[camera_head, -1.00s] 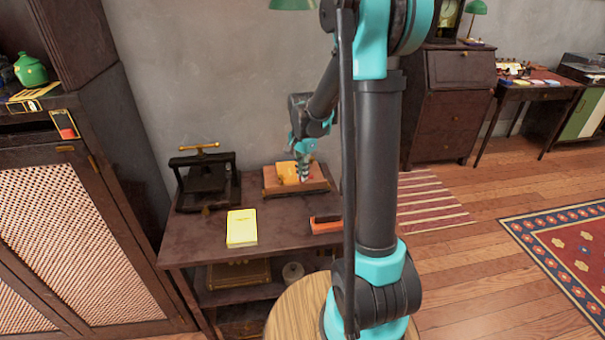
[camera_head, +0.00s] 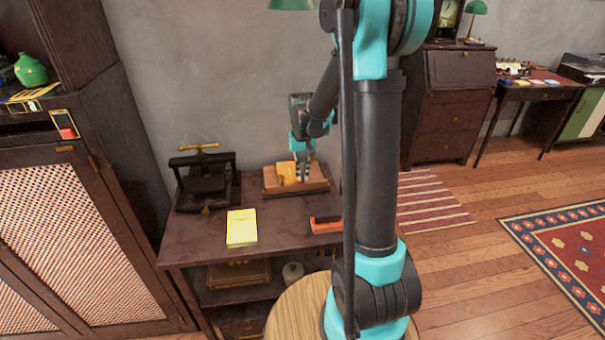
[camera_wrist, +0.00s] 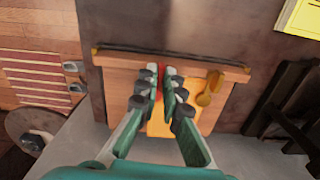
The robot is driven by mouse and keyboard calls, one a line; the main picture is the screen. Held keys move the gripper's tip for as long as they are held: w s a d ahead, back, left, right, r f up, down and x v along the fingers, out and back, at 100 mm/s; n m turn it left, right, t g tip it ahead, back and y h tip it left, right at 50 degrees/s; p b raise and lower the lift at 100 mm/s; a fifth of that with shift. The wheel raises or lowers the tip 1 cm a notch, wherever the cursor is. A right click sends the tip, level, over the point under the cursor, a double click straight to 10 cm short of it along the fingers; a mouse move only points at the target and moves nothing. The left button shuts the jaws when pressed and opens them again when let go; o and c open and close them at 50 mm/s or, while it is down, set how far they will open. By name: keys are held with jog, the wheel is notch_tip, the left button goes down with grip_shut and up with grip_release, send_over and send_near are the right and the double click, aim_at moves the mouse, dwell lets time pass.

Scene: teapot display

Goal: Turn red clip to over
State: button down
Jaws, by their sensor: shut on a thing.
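The red clip (camera_wrist: 160,84) is mostly hidden between my fingers; only a narrow strip of red shows in the wrist view. My gripper (camera_wrist: 160,72) is shut on it, fingers close together, over a wooden board with a dark edge (camera_wrist: 120,84). In the head view my gripper (camera_head: 303,177) is low over the same board (camera_head: 319,187), and I cannot make out the clip there. An orange-yellow card (camera_wrist: 157,129) lies on the board by my fingers. It also shows left of the gripper in the head view (camera_head: 286,171).
A brass spoon-shaped piece (camera_wrist: 209,91) is on the board, right of my fingers. On the dark table (camera_head: 190,240) are a black press (camera_head: 204,181), a yellow pad (camera_head: 241,228) and an orange-red object (camera_head: 325,225) partly behind my arm. A wall stands close behind.

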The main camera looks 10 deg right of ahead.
jog(key=shift+n, duration=0.6)
jog(key=c, duration=1.7)
grip_release()
notch_tip(320, 180, up, 12)
jog(key=shift+r, duration=0.1)
jog(key=s+d+f+t, duration=0.1)
jog(key=s+f, duration=0.3)
jog(key=s, duration=0.3)
jog(key=s+d+f+t, duration=0.1)
jog(key=s+d+f, duration=0.1)
jog(key=s+f, duration=0.2)
jog(key=s+d+f+t, duration=0.1)
jog(key=s+f, duration=0.4)
jog(key=s, duration=0.6)
jog(key=shift+s+d+t, duration=0.1)
jog(key=shift+d+t, duration=0.15)
jog(key=shift+t, duration=0.35)
